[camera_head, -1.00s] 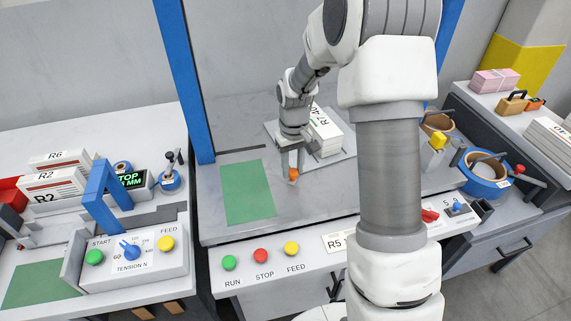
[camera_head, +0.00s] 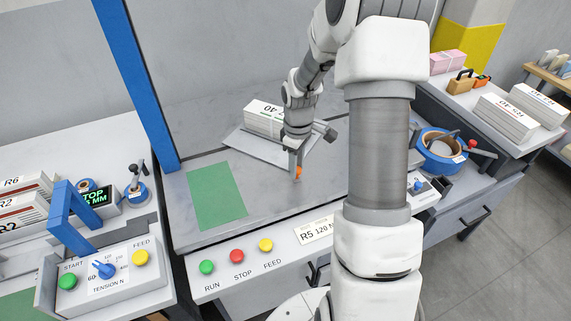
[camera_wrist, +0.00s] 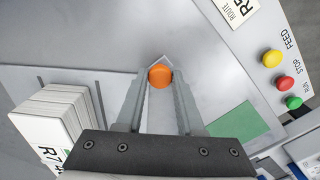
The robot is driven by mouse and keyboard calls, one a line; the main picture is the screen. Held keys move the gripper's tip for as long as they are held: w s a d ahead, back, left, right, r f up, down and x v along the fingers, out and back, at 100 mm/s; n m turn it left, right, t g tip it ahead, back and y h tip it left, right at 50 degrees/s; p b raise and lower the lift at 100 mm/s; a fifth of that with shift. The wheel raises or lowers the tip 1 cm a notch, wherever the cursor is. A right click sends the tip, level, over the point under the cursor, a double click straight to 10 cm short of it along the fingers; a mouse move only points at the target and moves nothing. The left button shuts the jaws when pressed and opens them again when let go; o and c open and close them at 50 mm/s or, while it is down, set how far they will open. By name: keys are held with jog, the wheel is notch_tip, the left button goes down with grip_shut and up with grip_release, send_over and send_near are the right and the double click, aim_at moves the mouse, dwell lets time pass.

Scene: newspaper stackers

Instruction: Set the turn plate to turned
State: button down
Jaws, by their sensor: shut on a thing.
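The turn plate (camera_head: 240,142) is a flat grey plate on the bench, set at a slant to the bench edges. A white bundle of papers (camera_head: 264,122) lies on it; in the wrist view the bundle (camera_wrist: 55,118) shows at lower left. An orange knob (camera_head: 298,174) stands at the plate's near corner. My gripper (camera_head: 297,166) reaches down at that corner and is shut on the orange knob, which shows between the two fingers in the wrist view (camera_wrist: 160,76). My arm hides the area right of the plate.
A green pad (camera_head: 216,195) lies left of the plate. RUN, STOP and FEED buttons (camera_head: 237,256) line the front panel. A blue post (camera_head: 138,85) rises at the bench's left. Bare bench lies between pad and plate.

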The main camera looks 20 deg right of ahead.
jog(key=d+n+p, duration=0.1)
jog(key=d, duration=0.1)
jog(key=d+n+p, duration=0.1)
jog(key=d, duration=0.2)
jog(key=shift+d+r+n, duration=0.15)
jog(key=shift+n, duration=0.25)
jog(key=d+n, duration=0.1)
jog(key=d, duration=0.1)
jog(key=w+d+n+p, duration=0.1)
jog(key=d+n+p, duration=0.1)
jog(key=d, duration=0.1)
jog(key=shift+w+d, duration=0.35)
jog(key=shift+w, duration=0.05)
jog(key=shift+w+d+n+p, duration=0.35)
jog(key=shift+w+d+n, duration=0.4)
jog(key=shift+d, duration=0.25)
jog(key=shift+w+d+n+p, duration=0.35)
jog(key=shift+w+d+n, duration=0.15)
jog(key=shift+d+n, duration=0.45)
jog(key=shift+w+d+n, duration=0.7)
jog(key=shift+w+d, duration=0.2)
jog(key=shift+d, duration=0.15)
jog(key=shift+w, duration=0.1)
jog(key=c, duration=0.5)
grip_release()
jog(key=shift+d, duration=0.1)
